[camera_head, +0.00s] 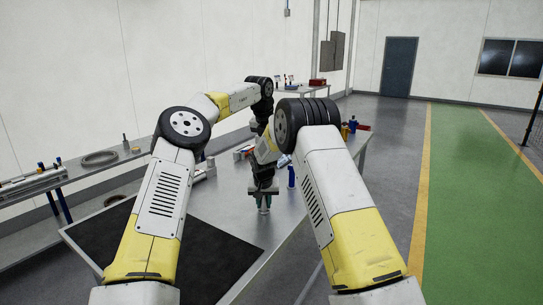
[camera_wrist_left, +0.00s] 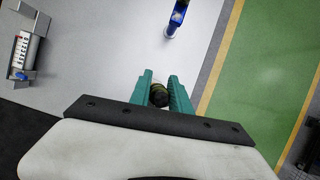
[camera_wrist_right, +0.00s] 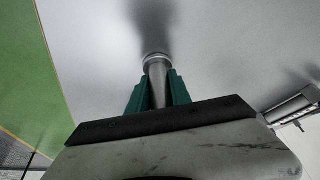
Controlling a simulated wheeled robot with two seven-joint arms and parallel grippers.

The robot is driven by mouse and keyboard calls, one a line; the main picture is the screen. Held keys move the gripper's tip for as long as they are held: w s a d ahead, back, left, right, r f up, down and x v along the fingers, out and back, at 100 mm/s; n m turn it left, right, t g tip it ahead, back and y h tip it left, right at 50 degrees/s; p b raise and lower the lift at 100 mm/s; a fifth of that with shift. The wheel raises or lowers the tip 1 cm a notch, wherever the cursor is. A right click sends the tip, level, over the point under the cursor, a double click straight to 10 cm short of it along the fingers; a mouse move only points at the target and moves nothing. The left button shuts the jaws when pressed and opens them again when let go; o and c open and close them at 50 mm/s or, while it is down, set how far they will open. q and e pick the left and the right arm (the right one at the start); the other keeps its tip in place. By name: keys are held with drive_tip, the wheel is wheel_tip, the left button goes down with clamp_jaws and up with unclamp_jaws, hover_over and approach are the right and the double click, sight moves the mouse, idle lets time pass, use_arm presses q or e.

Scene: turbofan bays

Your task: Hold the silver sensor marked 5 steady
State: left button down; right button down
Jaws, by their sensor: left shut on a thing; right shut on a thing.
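My right gripper (camera_wrist_right: 158,90) is shut on a silver cylinder (camera_wrist_right: 157,71), with a pale ring at its far end by the grey tabletop. No number shows on it, so I cannot confirm that it is the sensor marked 5. In the head view my right gripper (camera_head: 264,204) points down low over the table. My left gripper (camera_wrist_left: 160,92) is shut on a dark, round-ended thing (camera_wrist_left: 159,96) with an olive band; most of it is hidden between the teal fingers. In the head view the left gripper is largely hidden behind the arms.
A blue bottle (camera_head: 291,177) stands on the table right of the right gripper. A dark mat (camera_head: 205,262) covers the near part of the table. A holder with red marks (camera_wrist_left: 25,50) lies at left in the left wrist view. A side bench holds a grey ring (camera_head: 99,158).

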drive_tip(key=c, duration=1.1)
unclamp_jaws()
drive_tip(key=shift+r, duration=0.1)
